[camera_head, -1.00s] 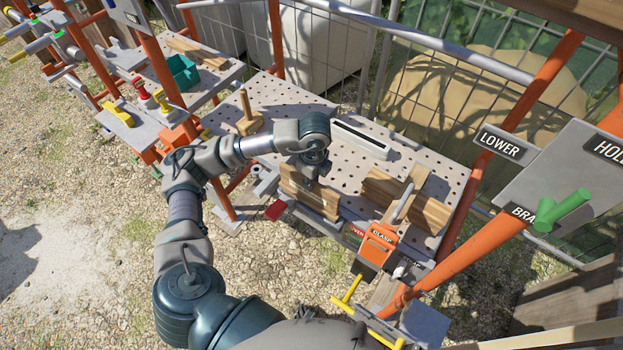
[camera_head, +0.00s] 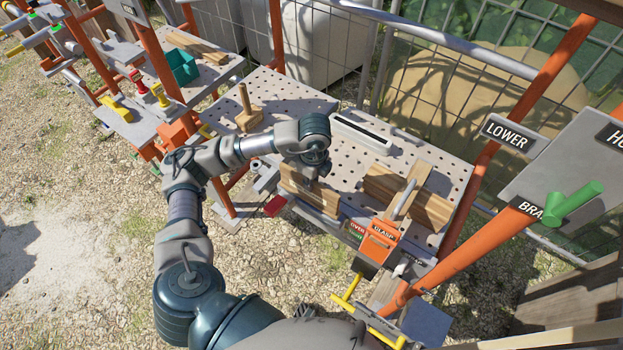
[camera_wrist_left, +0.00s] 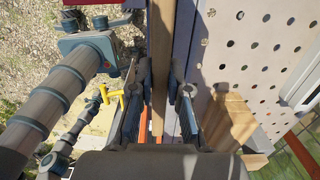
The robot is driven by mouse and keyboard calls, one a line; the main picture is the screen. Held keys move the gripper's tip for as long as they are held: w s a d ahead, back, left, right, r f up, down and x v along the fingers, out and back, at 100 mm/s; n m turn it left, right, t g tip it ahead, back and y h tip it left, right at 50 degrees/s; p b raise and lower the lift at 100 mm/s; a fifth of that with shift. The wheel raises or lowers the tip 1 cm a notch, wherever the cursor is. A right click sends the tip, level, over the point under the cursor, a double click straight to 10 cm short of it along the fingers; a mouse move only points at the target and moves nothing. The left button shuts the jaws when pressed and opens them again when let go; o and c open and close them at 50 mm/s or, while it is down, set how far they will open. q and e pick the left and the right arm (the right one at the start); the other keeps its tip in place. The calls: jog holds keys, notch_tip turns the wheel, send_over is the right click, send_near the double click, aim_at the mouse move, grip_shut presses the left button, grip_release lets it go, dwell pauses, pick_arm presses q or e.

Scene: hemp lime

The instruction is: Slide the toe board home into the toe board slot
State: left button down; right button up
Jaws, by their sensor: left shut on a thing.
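The toe board (camera_head: 311,193), a pale wooden board, stands on edge at the front edge of the perforated table. My left gripper (camera_wrist_left: 160,88) is shut on it, one finger on each side; in the head view my wrist hides the fingers and part of the board. In the left wrist view the toe board (camera_wrist_left: 161,30) runs lengthwise between the fingers, beside a grey strip (camera_wrist_left: 184,35) along the table edge. I cannot tell whether that strip is the toe board slot, nor how far in the board sits. My right gripper is not in view.
An orange clamp (camera_head: 378,241) with a yellow handle (camera_head: 347,292) stands right of the board. Stacked wooden blocks (camera_head: 432,209) lie behind it. A pale block with a dark slot (camera_head: 361,132) and a wooden peg block (camera_head: 249,119) stand farther back on the perforated table (camera_head: 285,92).

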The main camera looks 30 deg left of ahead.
pick_arm(q)
jog(key=shift+f, duration=0.4)
jog(key=c, duration=1.1)
grip_release()
jog(key=shift+o, duration=0.2)
notch_tip(320, 180, up, 12)
jog(key=shift+d, duration=0.3)
